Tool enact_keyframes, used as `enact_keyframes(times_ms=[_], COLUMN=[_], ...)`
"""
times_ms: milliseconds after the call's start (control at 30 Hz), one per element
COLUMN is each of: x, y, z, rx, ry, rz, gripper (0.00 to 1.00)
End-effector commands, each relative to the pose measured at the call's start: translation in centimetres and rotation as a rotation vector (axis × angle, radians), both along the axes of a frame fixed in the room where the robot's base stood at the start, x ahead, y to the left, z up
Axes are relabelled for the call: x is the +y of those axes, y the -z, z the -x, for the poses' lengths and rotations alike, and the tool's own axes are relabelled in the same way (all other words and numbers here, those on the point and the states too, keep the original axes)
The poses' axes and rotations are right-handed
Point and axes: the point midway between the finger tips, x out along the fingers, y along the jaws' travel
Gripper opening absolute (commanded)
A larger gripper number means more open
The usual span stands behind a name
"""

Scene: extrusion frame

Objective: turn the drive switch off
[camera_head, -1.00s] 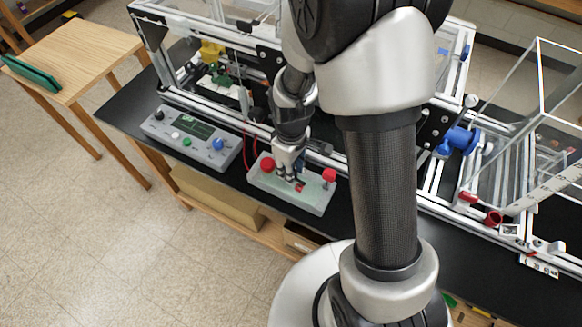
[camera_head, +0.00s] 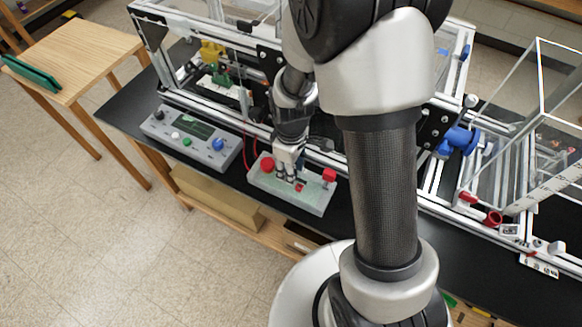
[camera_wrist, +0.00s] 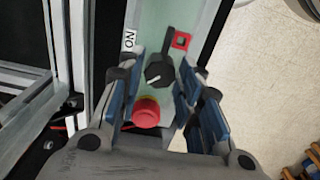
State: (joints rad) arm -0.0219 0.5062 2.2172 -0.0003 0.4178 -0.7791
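The drive switch (camera_wrist: 160,71) looks like a black rotary knob on the pale green top of a grey control box (camera_head: 312,202). A white "ON" label (camera_wrist: 129,40) lies to its left in the wrist view, and a red square mark (camera_wrist: 181,41) lies to its upper right. My gripper (camera_wrist: 160,86) is open, with its blue-padded fingers on either side of the knob and gaps visible. I cannot tell how deep the fingertips reach. In the head view my gripper (camera_head: 289,178) is over the box and hides the knob.
A red mushroom button (camera_wrist: 146,110) sits close to the knob, between my fingers in the wrist view; it also shows in the head view (camera_head: 267,164). A red part (camera_head: 329,175) is at the box's right end. A grey control panel (camera_head: 190,138) stands left. The extrusion frame rises behind.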

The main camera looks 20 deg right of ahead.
Motion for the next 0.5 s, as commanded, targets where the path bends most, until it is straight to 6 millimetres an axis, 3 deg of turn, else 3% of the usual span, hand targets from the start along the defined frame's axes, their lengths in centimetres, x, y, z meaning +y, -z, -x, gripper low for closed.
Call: enact_keyframes(times_ms=[167,500], x=[0.00,0.00], y=[0.00,-0.19], z=[0.00,-0.01], rx=[0.000,0.000], ry=[0.001,0.001], rz=[0.000,0.000], gripper=[0.47,0.47])
